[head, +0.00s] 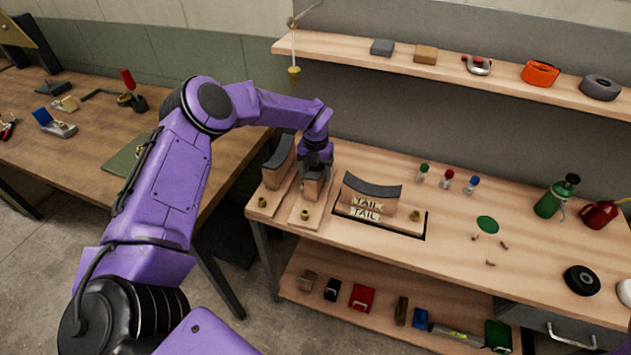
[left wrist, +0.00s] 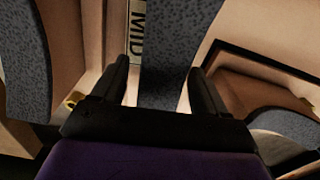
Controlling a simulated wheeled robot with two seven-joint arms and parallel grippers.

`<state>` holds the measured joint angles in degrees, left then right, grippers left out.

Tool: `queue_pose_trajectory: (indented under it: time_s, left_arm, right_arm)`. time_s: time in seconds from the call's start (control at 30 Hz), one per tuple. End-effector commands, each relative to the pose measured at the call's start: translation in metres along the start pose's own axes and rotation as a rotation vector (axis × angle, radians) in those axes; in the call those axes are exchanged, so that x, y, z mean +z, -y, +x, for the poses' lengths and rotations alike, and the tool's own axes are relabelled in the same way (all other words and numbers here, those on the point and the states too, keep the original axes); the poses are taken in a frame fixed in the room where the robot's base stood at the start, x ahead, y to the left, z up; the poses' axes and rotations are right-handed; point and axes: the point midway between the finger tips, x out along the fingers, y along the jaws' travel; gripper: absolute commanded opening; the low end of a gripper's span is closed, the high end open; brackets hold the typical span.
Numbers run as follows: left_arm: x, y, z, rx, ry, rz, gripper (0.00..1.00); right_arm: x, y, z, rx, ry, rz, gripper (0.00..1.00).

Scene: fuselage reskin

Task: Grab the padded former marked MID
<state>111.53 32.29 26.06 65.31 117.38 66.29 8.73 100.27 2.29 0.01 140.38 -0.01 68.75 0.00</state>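The padded former marked MID (head: 313,189) stands on the bench between two other formers, partly hidden by my left gripper (head: 316,168). In the left wrist view its MID label (left wrist: 138,32) reads sideways, beside its dark speckled pad (left wrist: 165,70). My left gripper (left wrist: 162,88) is open, with one finger on either side of the pad. A gap shows between the left finger and the pad; contact at the right finger is unclear. My right gripper is not in view.
The former marked TAIL (head: 371,195) sits right of MID in a dark-edged recess. Another padded former (head: 279,165) stands close on the left, also in the left wrist view (left wrist: 27,65). A brass plumb bob (head: 294,72) hangs behind. Small bottles (head: 447,177) stand farther right.

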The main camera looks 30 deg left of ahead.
Motion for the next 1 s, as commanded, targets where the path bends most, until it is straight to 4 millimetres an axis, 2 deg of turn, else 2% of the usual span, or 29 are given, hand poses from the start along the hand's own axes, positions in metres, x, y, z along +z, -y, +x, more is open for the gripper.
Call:
queue_pose_trajectory:
  time_s: [0.03,0.2,0.23,0.53,0.63,1.0]
  left_arm:
    - [0.0,0.0,0.0,0.0,0.0,0.0,0.58]
    - [0.0,0.0,0.0,0.0,0.0,0.0,0.03]
    - [0.0,0.0,0.0,0.0,0.0,0.0,0.0]
    - [0.001,0.001,-0.002,-0.001,0.002,0.0,0.0]
    - [0.001,0.001,-0.011,-0.003,0.003,-0.001,0.0]
    - [0.001,0.001,-0.089,-0.002,0.005,0.0,0.0]
  right_arm:
    - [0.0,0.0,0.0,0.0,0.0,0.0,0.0]
    - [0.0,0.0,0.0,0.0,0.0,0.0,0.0]
    - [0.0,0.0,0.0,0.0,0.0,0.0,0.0]
    - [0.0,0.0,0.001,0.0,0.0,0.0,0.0]
    - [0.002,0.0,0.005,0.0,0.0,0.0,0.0]
    - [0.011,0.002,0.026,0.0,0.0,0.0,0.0]
